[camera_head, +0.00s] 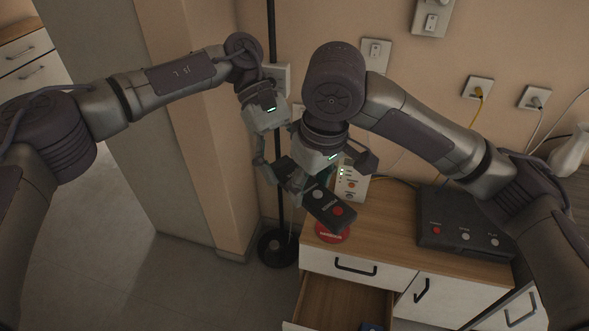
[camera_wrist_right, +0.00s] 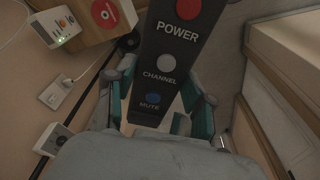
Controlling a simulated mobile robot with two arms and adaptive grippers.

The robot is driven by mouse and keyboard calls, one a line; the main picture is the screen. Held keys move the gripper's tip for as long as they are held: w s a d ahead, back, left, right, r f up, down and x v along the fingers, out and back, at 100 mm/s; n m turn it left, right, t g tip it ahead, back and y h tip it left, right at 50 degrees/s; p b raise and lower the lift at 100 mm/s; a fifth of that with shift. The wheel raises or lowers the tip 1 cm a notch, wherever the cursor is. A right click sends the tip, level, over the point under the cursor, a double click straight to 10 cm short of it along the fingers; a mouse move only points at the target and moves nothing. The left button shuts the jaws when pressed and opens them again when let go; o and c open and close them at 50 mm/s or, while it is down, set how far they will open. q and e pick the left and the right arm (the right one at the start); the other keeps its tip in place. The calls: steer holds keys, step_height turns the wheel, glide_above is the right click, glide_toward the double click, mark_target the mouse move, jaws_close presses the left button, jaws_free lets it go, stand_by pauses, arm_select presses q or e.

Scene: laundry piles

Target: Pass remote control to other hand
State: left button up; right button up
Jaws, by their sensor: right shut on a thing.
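The dark remote control (camera_head: 331,210) is gripped in my right gripper (camera_head: 312,186) above the cabinet's front left corner. It slants down to the right, its red-button end away from the palm. The right wrist view shows the remote (camera_wrist_right: 176,47) between the teal fingers of the right gripper (camera_wrist_right: 155,108); POWER, CHANNEL and MUTE labels are readable, the MUTE end closest to the palm. My left gripper (camera_head: 268,165) hangs just left of the right gripper, pointing down. Its fingers are partly hidden, and I cannot tell how far apart they are or whether they touch anything.
A black pole on a round base (camera_head: 277,249) stands close behind the left gripper.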

arm_select(q)
steer(key=shift+x, duration=0.9)
steer(key=c, duration=1.3)
steer(key=shift+r, duration=0.1)
steer(key=shift+c, duration=0.2)
arm_select(e)
steer(key=o, duration=1.3)
steer(key=shift+o, duration=0.2)
